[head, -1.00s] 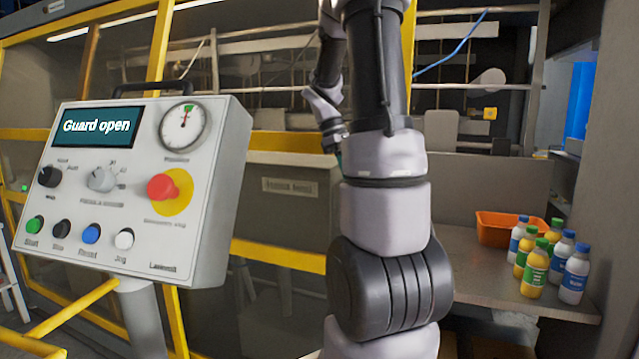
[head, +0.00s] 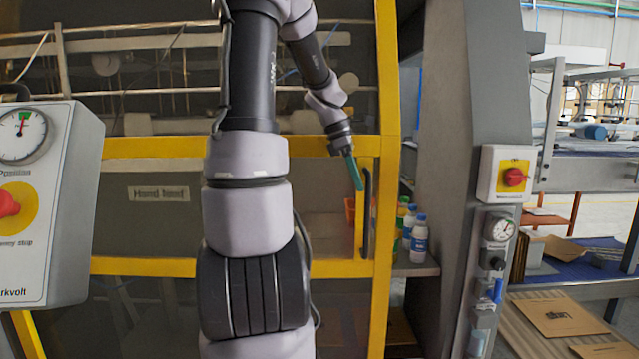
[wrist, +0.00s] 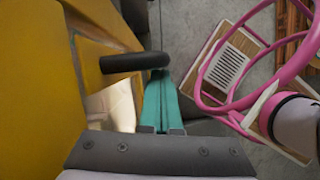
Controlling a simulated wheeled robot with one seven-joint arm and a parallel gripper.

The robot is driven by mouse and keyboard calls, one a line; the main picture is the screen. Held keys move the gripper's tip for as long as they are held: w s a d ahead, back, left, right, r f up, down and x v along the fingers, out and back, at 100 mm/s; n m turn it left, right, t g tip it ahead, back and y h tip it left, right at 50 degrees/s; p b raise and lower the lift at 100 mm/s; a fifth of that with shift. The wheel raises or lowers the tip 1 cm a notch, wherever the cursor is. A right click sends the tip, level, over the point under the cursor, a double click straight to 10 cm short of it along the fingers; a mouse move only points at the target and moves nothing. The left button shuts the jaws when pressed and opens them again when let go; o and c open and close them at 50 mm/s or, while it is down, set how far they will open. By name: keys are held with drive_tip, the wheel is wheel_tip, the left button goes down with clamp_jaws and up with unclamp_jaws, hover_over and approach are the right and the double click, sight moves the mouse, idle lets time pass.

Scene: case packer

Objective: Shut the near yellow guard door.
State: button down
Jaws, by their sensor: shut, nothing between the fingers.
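The near yellow guard door (head: 383,225) spans the middle of the head view, a yellow frame around a clear panel. A gap shows between its right edge and the grey post, with bottles visible in it. Its black handle (head: 366,214) is upright near that edge. In the wrist view the yellow door frame (wrist: 35,95) fills the left side and the handle (wrist: 135,62) sticks out from it. My gripper (head: 359,182), with teal fingers, is shut and empty beside the handle. In the wrist view its fingers (wrist: 162,100) lie close to the handle; contact is unclear.
A grey control box (head: 60,200) stands at the left. The grey post (head: 450,130) right of the door carries a red switch (head: 514,177) and a gauge. Bottles (head: 418,240) stand on a shelf behind the gap. A pink-framed object (wrist: 230,70) is at right in the wrist view.

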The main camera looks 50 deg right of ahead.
drive_tip(key=s+d, duration=1.2)
drive_tip(key=s, duration=0.3)
drive_tip(key=shift+s, duration=0.25)
drive_tip(key=shift+d+r, duration=0.1)
